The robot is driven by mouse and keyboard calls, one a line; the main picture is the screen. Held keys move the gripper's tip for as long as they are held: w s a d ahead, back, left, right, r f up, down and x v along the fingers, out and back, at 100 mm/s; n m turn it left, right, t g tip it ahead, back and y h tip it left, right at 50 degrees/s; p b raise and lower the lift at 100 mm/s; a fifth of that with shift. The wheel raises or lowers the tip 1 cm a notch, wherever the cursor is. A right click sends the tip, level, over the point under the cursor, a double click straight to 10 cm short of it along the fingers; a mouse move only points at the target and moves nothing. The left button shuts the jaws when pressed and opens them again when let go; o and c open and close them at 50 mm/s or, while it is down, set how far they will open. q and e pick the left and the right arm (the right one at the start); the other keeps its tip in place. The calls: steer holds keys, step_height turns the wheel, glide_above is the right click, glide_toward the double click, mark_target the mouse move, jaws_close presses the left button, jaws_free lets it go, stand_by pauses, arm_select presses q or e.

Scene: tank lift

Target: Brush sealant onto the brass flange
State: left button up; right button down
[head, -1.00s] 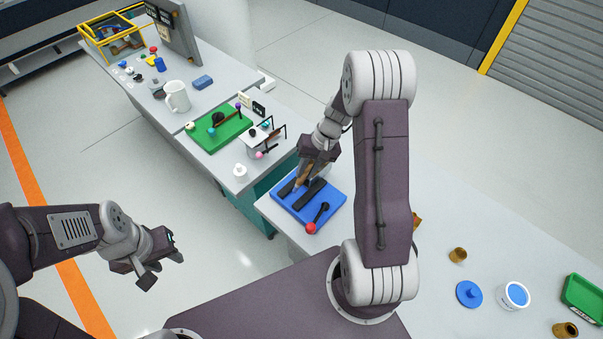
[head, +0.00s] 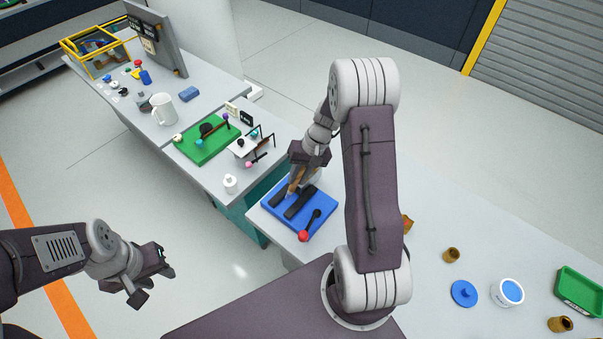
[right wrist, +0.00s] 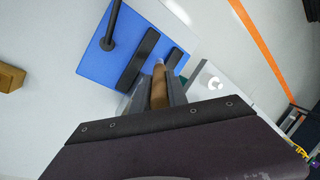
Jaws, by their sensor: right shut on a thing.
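My right gripper (right wrist: 157,88) is shut on a brush (right wrist: 159,84) with a wooden handle and a pale tip. In the head view the right gripper (head: 299,180) is low over the blue tray (head: 325,211), and I cannot tell whether the brush touches it. Two brass pieces, one (head: 451,255) near the middle of the right bench and one (head: 560,324) near its front, stand apart from my grippers; I cannot tell which is the flange. A white tub (head: 508,293) with blue contents stands between them. My left gripper (head: 155,279) is open and empty over the floor.
A blue lid (head: 464,293) lies beside the tub, and a green bin (head: 581,290) is at the far right. A brown block (head: 407,224) is partly hidden by my right arm. The tray holds black bars and a red-knobbed tool (head: 304,236). A cluttered bench stands left.

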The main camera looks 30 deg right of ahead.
steer(key=shift+s+a, duration=0.15)
steer(key=shift+a, duration=0.1)
steer(key=a, duration=0.1)
steer(key=s+a, duration=0.1)
steer(key=shift+a+b, duration=0.3)
steer(key=shift+b, duration=0.05)
step_height(320, 180, up, 6)
steer(key=p, duration=0.5)
